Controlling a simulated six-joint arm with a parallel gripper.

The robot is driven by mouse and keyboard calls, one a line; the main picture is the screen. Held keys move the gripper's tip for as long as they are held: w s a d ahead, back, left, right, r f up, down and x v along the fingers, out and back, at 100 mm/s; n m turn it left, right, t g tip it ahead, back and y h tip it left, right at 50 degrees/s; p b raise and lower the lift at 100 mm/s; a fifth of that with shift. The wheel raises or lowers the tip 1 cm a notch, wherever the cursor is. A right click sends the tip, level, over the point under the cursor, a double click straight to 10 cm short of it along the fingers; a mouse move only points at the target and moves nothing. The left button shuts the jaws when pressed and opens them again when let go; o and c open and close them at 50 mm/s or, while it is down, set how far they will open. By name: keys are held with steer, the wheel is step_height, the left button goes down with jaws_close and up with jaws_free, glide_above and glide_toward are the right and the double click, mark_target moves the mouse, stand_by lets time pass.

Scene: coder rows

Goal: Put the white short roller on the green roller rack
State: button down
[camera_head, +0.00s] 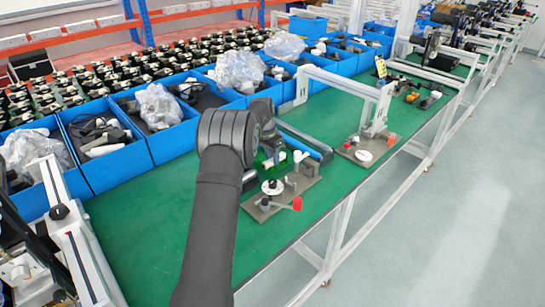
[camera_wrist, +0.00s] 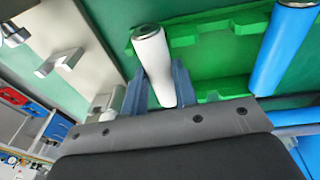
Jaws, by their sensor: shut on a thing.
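The white short roller (camera_wrist: 152,60) shows in the wrist view with its dark-centred end towards the top of the picture. My gripper (camera_wrist: 158,85) is shut on it, one blue-grey finger on each side. The green roller rack (camera_wrist: 212,35) lies beside and behind the roller, with its notched bars running to the right. The roller's far end overlaps the rack's left part; I cannot tell whether they touch. A long blue roller (camera_wrist: 282,50) lies across the rack's right side. In the head view my arm's wrist mostly hides the gripper and rack.
A metal fixture with a white disc (camera_head: 272,187) and red knob stands close on the near side. A second fixture (camera_head: 365,153) is to the right. Blue bins (camera_head: 115,160) line the back of the green table (camera_head: 150,230). Bare table lies at the front left.

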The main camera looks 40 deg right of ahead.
steer(key=c, duration=1.1)
jaws_free()
steer(key=shift+o, duration=0.2)
step_height(320, 180, up, 17)
steer(key=w+a, duration=0.1)
steer(key=a, duration=0.1)
steer(key=shift+w+a, duration=0.25)
steer(key=f, duration=0.5)
steer(key=s+d+f, duration=0.1)
steer(key=f, duration=0.5)
steer(key=d+f, duration=0.1)
steer(key=f, duration=0.5)
steer(key=shift+s+d, duration=0.25)
steer(key=shift+r, duration=0.1)
